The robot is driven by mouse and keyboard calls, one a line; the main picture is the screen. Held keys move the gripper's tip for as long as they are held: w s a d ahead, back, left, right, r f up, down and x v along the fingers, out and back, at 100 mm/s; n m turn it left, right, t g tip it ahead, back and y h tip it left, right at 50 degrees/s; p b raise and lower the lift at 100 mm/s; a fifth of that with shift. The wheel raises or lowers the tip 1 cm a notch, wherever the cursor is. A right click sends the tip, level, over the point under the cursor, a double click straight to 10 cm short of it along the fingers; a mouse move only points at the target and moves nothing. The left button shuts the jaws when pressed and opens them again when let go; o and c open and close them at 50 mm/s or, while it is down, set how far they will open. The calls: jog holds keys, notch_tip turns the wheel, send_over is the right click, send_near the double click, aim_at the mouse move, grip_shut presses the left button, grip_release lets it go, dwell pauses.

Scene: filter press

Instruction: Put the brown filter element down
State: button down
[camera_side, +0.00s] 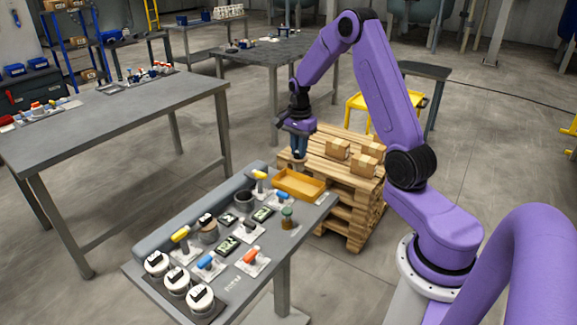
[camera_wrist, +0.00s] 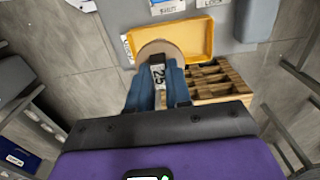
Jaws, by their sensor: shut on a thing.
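My gripper (camera_side: 299,151) is shut on the brown filter element (camera_wrist: 158,47), a tan round piece. In the wrist view the element shows between the blue fingertips (camera_wrist: 159,80), with a white label reading 25 (camera_wrist: 158,75) between the fingers. In the side view my gripper is above the table, near the back edge of the yellow-orange tray (camera_side: 299,186). The element is mostly hidden there. In the wrist view it overlaps the left end of the tray (camera_wrist: 207,38), which looks empty. I cannot tell its exact height above the tray.
The grey table (camera_side: 288,246) holds several white-topped jars (camera_side: 176,280), colored-handled tools and dark labelled displays (camera_side: 228,246). A wooden pallet stack with cardboard boxes (camera_side: 338,149) stands behind.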

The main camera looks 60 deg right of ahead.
jog(key=shift+w+d+f, duration=0.45)
jog(key=shift+w+f, duration=0.55)
jog(key=shift+f, duration=0.6)
jog(key=shift+w+d+f, duration=0.5)
jog(key=shift+w+f, duration=0.5)
jog(key=shift+f, duration=0.65)
jog(key=shift+w+d+f, duration=0.45)
jog(key=shift+w+f, duration=0.55)
jog(key=shift+f, duration=0.6)
jog(key=shift+f, duration=0.1)
jog(key=c, duration=1.1)
grip_release()
jog(key=shift+o, duration=0.2)
